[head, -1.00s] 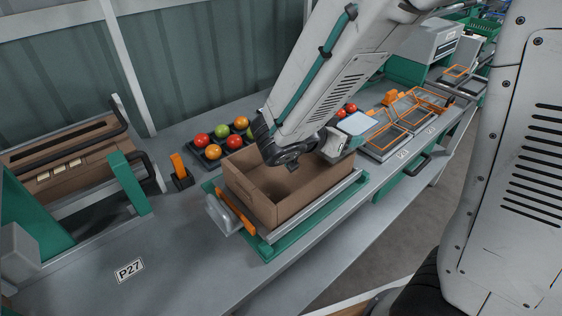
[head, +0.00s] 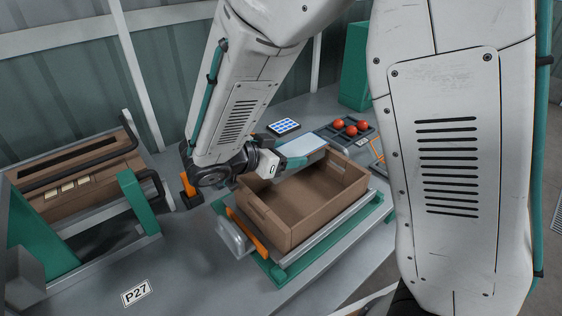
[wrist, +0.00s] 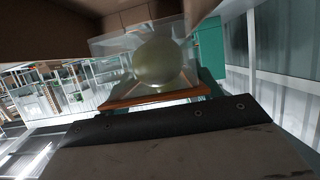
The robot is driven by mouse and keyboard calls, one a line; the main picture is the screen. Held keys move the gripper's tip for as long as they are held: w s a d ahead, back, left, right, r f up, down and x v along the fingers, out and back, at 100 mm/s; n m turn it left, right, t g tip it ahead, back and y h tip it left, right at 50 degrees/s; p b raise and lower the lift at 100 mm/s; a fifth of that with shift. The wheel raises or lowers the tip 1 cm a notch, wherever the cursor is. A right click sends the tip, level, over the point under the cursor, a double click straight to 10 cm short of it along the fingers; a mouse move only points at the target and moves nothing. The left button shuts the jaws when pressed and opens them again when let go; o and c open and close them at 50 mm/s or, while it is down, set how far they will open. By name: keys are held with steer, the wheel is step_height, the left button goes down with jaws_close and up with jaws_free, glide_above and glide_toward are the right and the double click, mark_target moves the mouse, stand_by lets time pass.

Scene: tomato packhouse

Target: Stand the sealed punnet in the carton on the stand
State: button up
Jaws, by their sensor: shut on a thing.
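The open brown carton (head: 282,243) sits on the green and grey stand (head: 335,232) in the head view. The part of its inside that shows is empty. My gripper (head: 292,161) is shut on the sealed punnet (head: 304,146), whose pale flat top shows in the head view. The punnet is at the carton's back long side, above rim height; the exact gap to the rim cannot be told. In the wrist view, a clear-walled thing (wrist: 108,50) with a pale round shape inside appears to be the punnet. My wrist hides part of the back rim.
A brown box in a rack (head: 85,182) stands left. A tray of red tomatoes (head: 362,136) and a blue-dotted pad (head: 284,126) lie behind.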

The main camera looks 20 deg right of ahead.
steer(key=shift+f, duration=1.5)
steer(key=shift+f, duration=0.6)
